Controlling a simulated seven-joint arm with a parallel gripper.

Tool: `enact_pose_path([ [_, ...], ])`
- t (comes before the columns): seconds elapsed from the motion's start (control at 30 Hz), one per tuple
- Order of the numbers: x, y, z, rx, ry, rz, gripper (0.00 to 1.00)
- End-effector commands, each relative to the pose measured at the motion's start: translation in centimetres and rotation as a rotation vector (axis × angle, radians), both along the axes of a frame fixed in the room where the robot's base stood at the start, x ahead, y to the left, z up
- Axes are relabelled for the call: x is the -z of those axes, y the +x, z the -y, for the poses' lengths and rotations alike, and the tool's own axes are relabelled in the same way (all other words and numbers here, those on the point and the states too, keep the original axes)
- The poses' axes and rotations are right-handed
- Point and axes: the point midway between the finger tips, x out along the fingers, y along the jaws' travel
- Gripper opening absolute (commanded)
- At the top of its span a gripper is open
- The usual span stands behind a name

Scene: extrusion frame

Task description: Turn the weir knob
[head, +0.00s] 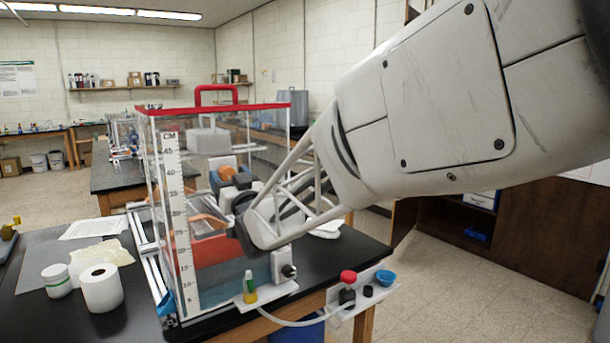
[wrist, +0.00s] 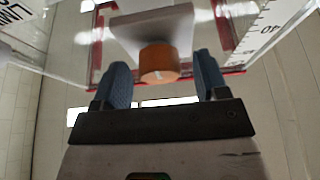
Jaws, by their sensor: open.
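The weir knob (wrist: 160,62) is a short orange-brown cylinder on a pale plate (wrist: 152,28) in the wrist view. My gripper (wrist: 160,85) is open, with one blue-grey finger on each side of the knob. Small gaps show between the fingers and the knob, so neither finger looks to be touching it. In the head view an orange piece (head: 238,174), apparently the same knob, shows through the clear tank beside the end of my arm. My fingers are hard to make out there.
The clear tank (head: 272,145) has a red rim, a red handle (head: 216,89) and a cm scale (head: 176,210). A white roll (head: 101,288) and a jar (head: 57,280) stand left on the black bench.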

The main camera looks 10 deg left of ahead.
Motion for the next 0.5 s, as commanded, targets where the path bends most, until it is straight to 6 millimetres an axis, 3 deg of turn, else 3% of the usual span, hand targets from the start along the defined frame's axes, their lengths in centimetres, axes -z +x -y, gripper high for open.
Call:
enact_pose_path([
  [0.43,-0.18,0.38,-0.35,0.0,-0.001,-0.001,0.67],
  [0.5,-0.18,0.37,-0.35,0.0,-0.001,-0.001,0.58],
])
